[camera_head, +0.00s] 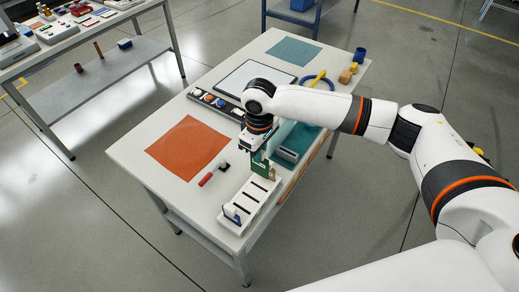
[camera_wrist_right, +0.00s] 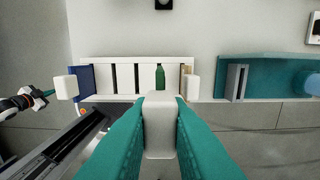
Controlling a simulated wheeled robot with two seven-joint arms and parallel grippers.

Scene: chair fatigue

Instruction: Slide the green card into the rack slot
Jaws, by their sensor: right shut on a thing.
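The white rack (camera_head: 248,204) stands near the table's front corner. It also shows in the wrist view (camera_wrist_right: 99,75), with dark slots across it. My right gripper (camera_head: 257,152) is above the rack's far end, shut on the green card (camera_head: 260,165), which hangs upright below it. In the wrist view my right gripper (camera_wrist_right: 160,128) is closed around a white block; a green part (camera_wrist_right: 160,78) of the card shows beyond it, over the rack. I cannot tell whether the card's lower edge is inside a slot. My left gripper (camera_wrist_right: 47,93) is small at the wrist view's left edge.
A blue card (camera_head: 232,214) stands at the rack's near end, and a brown piece (camera_head: 272,174) at its far end. A teal tray (camera_head: 297,141) lies close beyond the rack. A red-handled tool (camera_head: 206,179) lies to the left, near an orange mat (camera_head: 187,146).

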